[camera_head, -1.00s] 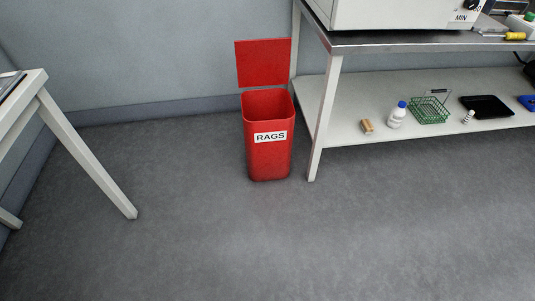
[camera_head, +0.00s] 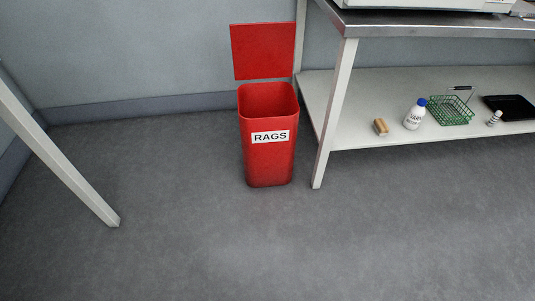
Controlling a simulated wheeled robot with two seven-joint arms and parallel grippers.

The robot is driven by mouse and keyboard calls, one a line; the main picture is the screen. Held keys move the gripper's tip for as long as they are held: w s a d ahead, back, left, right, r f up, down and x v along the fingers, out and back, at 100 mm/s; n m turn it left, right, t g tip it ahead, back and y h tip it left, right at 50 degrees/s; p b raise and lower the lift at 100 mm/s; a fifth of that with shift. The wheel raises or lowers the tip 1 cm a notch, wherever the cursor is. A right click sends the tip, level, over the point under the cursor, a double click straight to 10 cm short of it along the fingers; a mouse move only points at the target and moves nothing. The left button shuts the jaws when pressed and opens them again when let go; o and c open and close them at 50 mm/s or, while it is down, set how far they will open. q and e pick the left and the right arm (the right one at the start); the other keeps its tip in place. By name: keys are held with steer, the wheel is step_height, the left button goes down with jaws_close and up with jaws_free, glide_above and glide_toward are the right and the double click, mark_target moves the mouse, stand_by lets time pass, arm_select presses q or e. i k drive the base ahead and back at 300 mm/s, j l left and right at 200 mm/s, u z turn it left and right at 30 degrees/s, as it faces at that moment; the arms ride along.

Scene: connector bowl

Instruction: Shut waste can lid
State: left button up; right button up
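A red waste can (camera_head: 268,162) labelled "RAGS" stands upright on the floor near the wall, in the middle of the head view. Its red lid (camera_head: 263,51) is open and stands upright behind the can's mouth. The inside of the can shows only at its upper back wall; its bottom is hidden. Neither of my grippers is in view.
A metal-topped bench (camera_head: 440,24) stands close on the can's right, its front leg (camera_head: 335,112) beside the can. Its lower shelf (camera_head: 355,94) holds a wooden-looking block (camera_head: 381,127), a white bottle (camera_head: 415,116) and a green basket (camera_head: 451,111). A table leg (camera_head: 60,160) stands at left. The floor (camera_head: 190,235) in front is clear.

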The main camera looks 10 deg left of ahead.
mark_target(260, 50)
steer(key=i+j+z, duration=0.75)
steer(key=j, duration=0.35)
steer(key=i+j+z, duration=0.2)
steer(key=j+z, duration=0.15)
steer(key=j, duration=0.3)
steer(key=i+j+z, duration=0.15)
steer(key=j+z, duration=0.2)
steer(key=j, duration=0.35)
steer(key=j+z, duration=0.4)
steer(key=j, duration=0.35)
steer(key=j+z, duration=0.35)
steer(key=j, duration=0.45)
steer(key=j+z, duration=0.25)
steer(key=j, duration=0.3)
steer(key=j+z, duration=0.25)
steer(key=j, duration=0.35)
steer(key=k+j+z, duration=0.1)
steer(key=j+z, duration=0.15)
steer(key=j, duration=0.3)
